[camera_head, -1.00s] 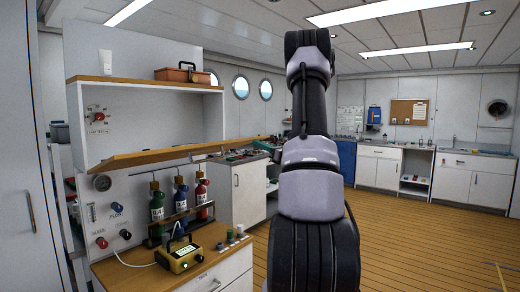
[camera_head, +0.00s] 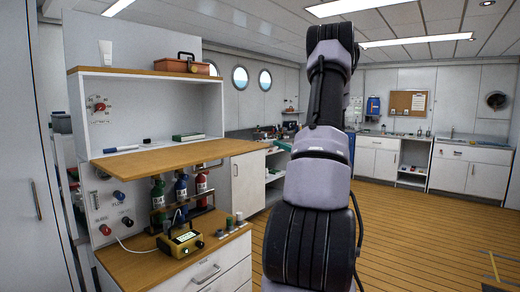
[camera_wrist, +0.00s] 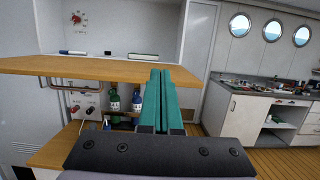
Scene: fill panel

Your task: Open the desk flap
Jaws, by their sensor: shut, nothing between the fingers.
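The desk flap (camera_head: 165,158) is a wooden board that lies about level below the open white cabinet. In the wrist view the flap (camera_wrist: 90,67) crosses the left half, with a bar handle (camera_wrist: 75,87) at its underside on the left. My gripper (camera_wrist: 160,72) has two green fingers that are shut together with nothing between them. The fingertips overlap the right part of the flap in the picture; I cannot tell if they touch it.
Inside the cabinet lie a marker (camera_head: 122,149) and a green-and-white block (camera_head: 188,137). Below the flap are several bottles (camera_head: 181,187), knobs and a yellow device (camera_head: 180,242) on a lower counter (camera_head: 140,265). Wooden floor (camera_head: 420,230) is clear to the right.

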